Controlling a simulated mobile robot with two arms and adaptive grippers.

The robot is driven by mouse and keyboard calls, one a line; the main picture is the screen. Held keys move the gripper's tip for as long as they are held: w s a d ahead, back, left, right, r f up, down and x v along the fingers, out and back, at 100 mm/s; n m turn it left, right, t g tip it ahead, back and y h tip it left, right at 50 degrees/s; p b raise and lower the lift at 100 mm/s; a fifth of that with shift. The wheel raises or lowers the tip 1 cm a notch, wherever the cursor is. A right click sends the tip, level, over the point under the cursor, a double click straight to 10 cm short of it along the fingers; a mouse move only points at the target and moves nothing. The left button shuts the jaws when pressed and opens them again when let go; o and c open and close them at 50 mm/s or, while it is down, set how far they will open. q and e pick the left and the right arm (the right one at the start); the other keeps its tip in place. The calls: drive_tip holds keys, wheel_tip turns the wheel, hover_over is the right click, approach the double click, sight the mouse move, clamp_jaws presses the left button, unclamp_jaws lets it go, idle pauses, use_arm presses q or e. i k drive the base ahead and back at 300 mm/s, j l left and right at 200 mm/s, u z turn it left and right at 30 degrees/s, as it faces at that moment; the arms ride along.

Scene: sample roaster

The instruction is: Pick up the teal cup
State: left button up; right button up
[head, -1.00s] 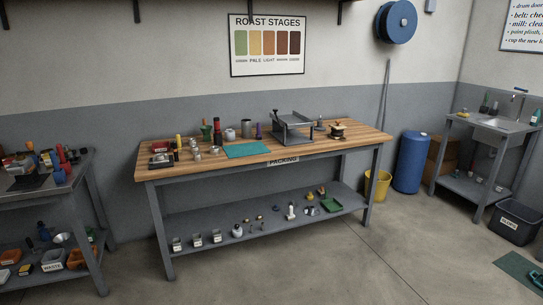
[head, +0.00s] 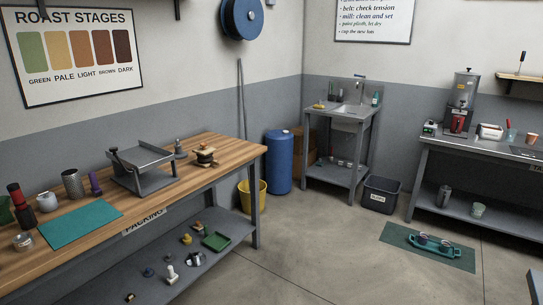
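Neither of my grippers is in view.
A teal tray (head: 432,246) with cups lies on a dark green floor mat (head: 398,234) before the right bench (head: 462,148). A packing bench (head: 226,149) stands left. A blue barrel (head: 279,162), yellow bucket (head: 252,203) and dark bin (head: 381,197) stand behind open floor.

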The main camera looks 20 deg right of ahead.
sight(445, 247)
drive_tip(key=i+l+z, duration=0.25)
drive_tip(key=z, duration=0.15)
drive_tip(key=i+l+z, duration=0.1)
drive_tip(key=i+z, duration=0.75)
drive_tip(key=i+j+z, duration=0.1)
drive_tip(key=i+z, duration=0.5)
drive_tip(key=i, duration=0.2)
drive_tip(key=i+j+z, duration=0.2)
drive_tip(key=i, duration=0.2)
drive_tip(key=i+j+z, duration=0.2)
drive_tip(key=i, duration=0.2)
drive_tip(key=l, duration=0.1)
